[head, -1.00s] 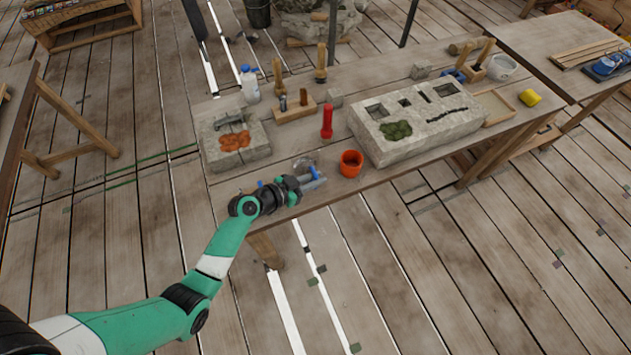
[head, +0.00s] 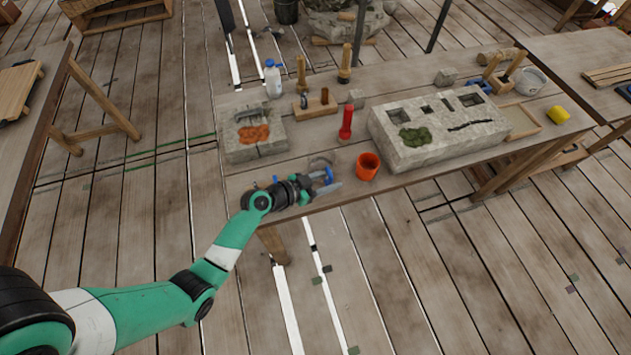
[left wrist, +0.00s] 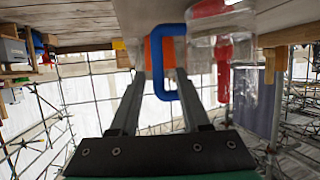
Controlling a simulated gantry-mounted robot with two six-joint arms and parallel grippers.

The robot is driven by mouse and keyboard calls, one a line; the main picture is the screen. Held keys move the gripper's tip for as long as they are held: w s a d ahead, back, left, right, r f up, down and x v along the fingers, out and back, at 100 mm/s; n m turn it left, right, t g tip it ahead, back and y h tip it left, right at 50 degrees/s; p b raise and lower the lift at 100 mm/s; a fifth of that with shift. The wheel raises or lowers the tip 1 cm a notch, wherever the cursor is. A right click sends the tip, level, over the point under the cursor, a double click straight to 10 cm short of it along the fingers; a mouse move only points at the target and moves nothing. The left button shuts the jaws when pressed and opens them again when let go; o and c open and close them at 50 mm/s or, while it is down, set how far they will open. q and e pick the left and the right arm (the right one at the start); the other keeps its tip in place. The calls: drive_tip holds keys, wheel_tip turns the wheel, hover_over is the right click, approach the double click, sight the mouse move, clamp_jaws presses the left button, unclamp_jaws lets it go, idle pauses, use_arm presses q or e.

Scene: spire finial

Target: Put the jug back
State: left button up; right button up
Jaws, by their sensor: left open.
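The jug is clear with a blue handle and stands near the front edge of the workbench; in the head view its clear body (head: 318,163) is small and partly hidden by my gripper. In the left wrist view the clear jug body (left wrist: 206,52) shows to the right, with the blue handle (left wrist: 168,92) between my fingers. My left gripper (head: 326,182) is open at the jug, its two fingers (left wrist: 162,85) on either side of the handle. I cannot tell whether either finger touches it. My right gripper is not in view.
An orange cup (head: 367,168) stands just right of the gripper. A red upright object (head: 346,122) stands behind it. A carved stone block (head: 440,132) fills the bench's middle, and a smaller stone block (head: 240,150) sits left. A spray bottle (head: 273,78) stands at the back.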

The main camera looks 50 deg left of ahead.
use_arm(q)
drive_tip(key=p+v, duration=0.1)
drive_tip(key=v, duration=1)
drive_tip(key=shift+s+f, duration=0.2)
drive_tip(key=shift+f, duration=0.1)
drive_tip(key=w+d+r+m+t, duration=0.15)
drive_tip(key=w+r, duration=0.25)
drive_tip(key=r, duration=0.7)
drive_tip(key=w+d+r+t, duration=0.25)
drive_tip(key=w+r, duration=0.25)
drive_tip(key=r, duration=0.7)
drive_tip(key=w+d+r+m+t, duration=0.15)
drive_tip(key=w+r, duration=0.25)
drive_tip(key=r, duration=0.7)
drive_tip(key=s+d+r+n+t, duration=0.1)
drive_tip(key=s+d+r+t, duration=0.25)
drive_tip(key=r, duration=0.55)
drive_tip(key=s+d+r+n+t, duration=0.15)
drive_tip(key=s+r, duration=0.25)
drive_tip(key=r, duration=0.5)
drive_tip(key=s+d+r+n+t, duration=0.1)
drive_tip(key=s+d+r+t, duration=0.25)
drive_tip(key=r, duration=0.55)
wheel_tip(320, 180, up, 28)
drive_tip(key=p, duration=2.8)
drive_tip(key=shift+a+f, duration=0.15)
drive_tip(key=shift+a, duration=0.15)
